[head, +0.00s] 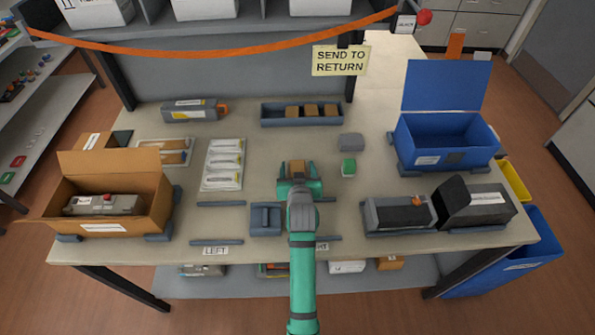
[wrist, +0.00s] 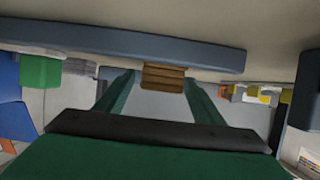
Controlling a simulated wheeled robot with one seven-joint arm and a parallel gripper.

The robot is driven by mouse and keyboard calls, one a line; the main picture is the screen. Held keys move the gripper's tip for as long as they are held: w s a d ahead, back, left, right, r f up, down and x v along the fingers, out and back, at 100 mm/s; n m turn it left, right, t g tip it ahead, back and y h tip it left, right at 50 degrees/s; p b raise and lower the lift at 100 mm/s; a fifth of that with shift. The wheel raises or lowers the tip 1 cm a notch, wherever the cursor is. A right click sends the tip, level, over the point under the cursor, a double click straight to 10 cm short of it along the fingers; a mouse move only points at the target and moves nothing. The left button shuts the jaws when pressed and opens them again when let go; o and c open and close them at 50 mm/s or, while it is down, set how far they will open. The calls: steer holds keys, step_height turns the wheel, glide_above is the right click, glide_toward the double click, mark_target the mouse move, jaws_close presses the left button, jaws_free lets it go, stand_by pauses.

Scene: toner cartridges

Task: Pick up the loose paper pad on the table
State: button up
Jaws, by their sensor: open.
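The loose paper pad (head: 297,166) is a small brown block on the table near its middle. In the head view it shows just beyond my gripper (head: 298,178), partly hidden by it. In the wrist view the pad (wrist: 163,77) shows layered edges and sits between the far ends of my two green fingers, also in this view (wrist: 158,88). My gripper is open, with gaps beside the pad. I cannot tell whether either finger touches it.
A green block (head: 348,167) and a grey block (head: 351,142) stand right of the pad. A tray (head: 270,120) with similar brown pads lies behind. A blue-grey holder (head: 265,220) lies in front left. An open carton (head: 155,205) and blue bin (head: 405,142) flank the table (head: 250,105).

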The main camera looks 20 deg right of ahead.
steer(key=shift+w+f, duration=0.1)
steer(key=shift+w, duration=0.05)
steer(key=c, duration=1.1)
